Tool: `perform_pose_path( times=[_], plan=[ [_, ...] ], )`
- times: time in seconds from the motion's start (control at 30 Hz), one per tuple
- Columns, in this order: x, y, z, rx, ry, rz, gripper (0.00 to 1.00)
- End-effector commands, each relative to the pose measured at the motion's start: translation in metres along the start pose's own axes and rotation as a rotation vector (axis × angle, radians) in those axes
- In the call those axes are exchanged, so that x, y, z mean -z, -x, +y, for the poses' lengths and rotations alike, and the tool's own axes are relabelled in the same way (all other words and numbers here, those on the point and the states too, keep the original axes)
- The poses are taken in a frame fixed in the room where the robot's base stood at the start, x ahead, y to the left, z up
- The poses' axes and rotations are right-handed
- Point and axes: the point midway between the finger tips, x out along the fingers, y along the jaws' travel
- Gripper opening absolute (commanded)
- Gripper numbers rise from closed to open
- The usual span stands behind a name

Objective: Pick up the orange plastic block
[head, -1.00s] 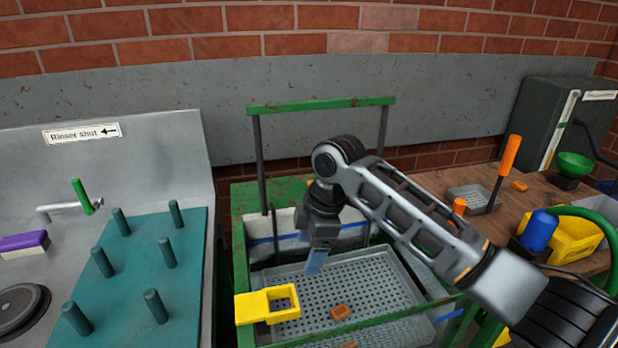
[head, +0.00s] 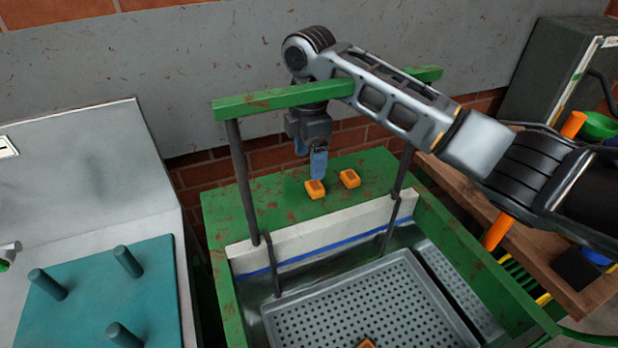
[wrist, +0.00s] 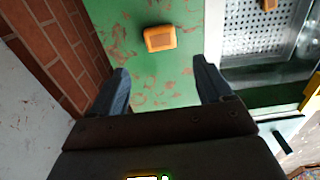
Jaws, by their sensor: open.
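Two orange plastic blocks sit apart on the green ledge behind the tray, a left one (head: 315,189) and a right one (head: 349,179). A third orange block (head: 366,343) shows partly at the bottom edge, in the tray. My gripper (head: 310,158) is open and empty, pointing down above the ledge near the left block. In the wrist view, one orange block (wrist: 160,38) lies on the green surface, ahead of the gap between my open fingers (wrist: 162,72). I cannot tell which ledge block this is.
A green crossbar (head: 250,105) on dark posts stands near my arm. A teal peg board (head: 95,300) is at left.

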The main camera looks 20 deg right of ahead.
Motion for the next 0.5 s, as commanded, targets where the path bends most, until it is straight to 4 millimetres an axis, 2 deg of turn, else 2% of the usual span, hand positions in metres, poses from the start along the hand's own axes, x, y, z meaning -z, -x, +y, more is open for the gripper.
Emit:
perform_pose_path(
  times=[0.27, 0.5],
  plan=[
    [-0.002, -0.027, -0.001, 0.001, -0.002, -0.001, 0.79],
    [-0.005, -0.06, -0.002, 0.002, -0.001, -0.001, 0.79]
  ],
)
